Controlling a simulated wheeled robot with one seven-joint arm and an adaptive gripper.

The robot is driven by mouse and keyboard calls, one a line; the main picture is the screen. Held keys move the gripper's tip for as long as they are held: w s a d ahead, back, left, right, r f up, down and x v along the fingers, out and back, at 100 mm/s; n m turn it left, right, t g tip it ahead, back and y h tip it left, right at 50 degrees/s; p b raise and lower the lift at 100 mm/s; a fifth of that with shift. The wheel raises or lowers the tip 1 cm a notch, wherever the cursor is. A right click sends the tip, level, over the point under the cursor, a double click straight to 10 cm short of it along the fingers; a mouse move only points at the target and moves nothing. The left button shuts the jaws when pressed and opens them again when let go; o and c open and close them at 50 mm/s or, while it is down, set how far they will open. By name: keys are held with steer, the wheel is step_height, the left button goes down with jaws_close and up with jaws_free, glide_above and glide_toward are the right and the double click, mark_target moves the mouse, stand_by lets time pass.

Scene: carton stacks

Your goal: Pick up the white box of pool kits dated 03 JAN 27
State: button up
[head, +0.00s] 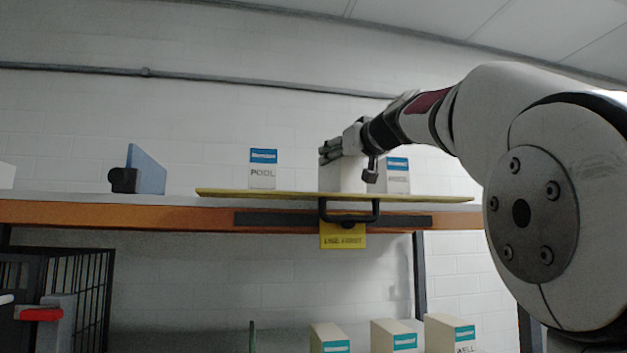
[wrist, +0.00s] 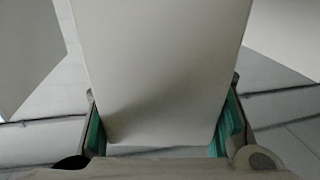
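My gripper (head: 330,150) is over the shelf board in the head view, at the top of a plain white box (head: 343,177). In the wrist view this box (wrist: 160,75) fills the middle, between the two teal-padded fingers (wrist: 162,130). The pads lie close along its sides; I cannot tell whether they press on it. Its label and date do not show. A white box with a teal label reading POOL (head: 262,172) stands to its left. Another teal-labelled white box (head: 397,177) stands just to its right, partly hidden. No date is readable.
The boxes stand on a thin yellowish board (head: 225,193) on an orange-edged shelf (head: 150,213). A yellow sign (head: 343,238) hangs below. A blue panel (head: 148,170) stands left. Several labelled boxes (head: 398,340) stand lower down. A black wire cage (head: 85,285) is at lower left.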

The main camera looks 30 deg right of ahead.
jaws_close()
steer(key=shift+r, duration=0.1)
